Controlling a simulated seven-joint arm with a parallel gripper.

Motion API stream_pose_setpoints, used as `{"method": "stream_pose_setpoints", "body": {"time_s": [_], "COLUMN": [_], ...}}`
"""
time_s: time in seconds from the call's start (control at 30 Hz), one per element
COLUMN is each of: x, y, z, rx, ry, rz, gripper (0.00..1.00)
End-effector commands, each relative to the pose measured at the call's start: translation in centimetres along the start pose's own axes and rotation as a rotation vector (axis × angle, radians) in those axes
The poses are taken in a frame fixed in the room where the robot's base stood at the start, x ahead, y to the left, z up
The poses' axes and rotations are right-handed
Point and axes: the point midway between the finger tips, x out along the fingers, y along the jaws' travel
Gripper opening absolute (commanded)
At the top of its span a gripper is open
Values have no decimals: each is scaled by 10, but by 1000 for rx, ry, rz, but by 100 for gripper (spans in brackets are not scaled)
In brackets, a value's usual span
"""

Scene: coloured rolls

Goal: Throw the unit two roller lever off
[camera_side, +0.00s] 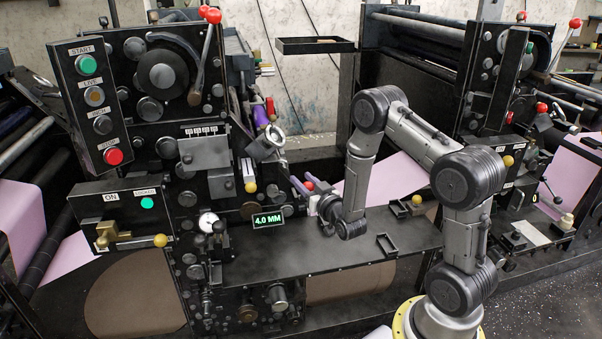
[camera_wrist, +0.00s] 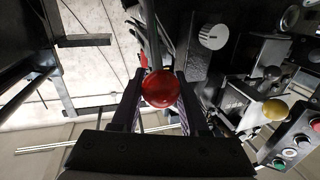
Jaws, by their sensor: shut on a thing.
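A lever with a red ball knob (camera_wrist: 160,88) stands between the two fingers of my gripper (camera_wrist: 158,98) in the wrist view, its dark shaft running up and away from me. The fingers are shut on the red knob. In the side view my gripper (camera_side: 312,190) is low in the middle of the machine, beside the 4.0 MM display, and a bit of the red knob (camera_side: 308,186) shows between purple-grey fingers. The rest of the lever is hidden there. I cannot read a unit number on it.
A green-lit 4.0 MM display (camera_side: 268,220) is left of my gripper. A dark shelf (camera_side: 300,258) lies below. A brass lever with a yellow knob (camera_side: 160,240) is at the left under an ON label. A pale dial (camera_wrist: 213,36) and yellow knob (camera_wrist: 274,109) are close by.

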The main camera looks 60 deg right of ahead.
Motion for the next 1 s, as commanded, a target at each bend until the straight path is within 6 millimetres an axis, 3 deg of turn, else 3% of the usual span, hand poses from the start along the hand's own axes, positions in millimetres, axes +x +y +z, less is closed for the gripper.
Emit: {"method": "stream_pose_setpoints", "body": {"time_s": [0.23,0.63,1.0], "x": [-21,-20,-23], "y": [-12,-8,-8], "z": [14,14,15], "rx": [1,1,1], "ry": [8,5,4], "rz": [-22,-11,-9], "gripper": [0,72,73]}}
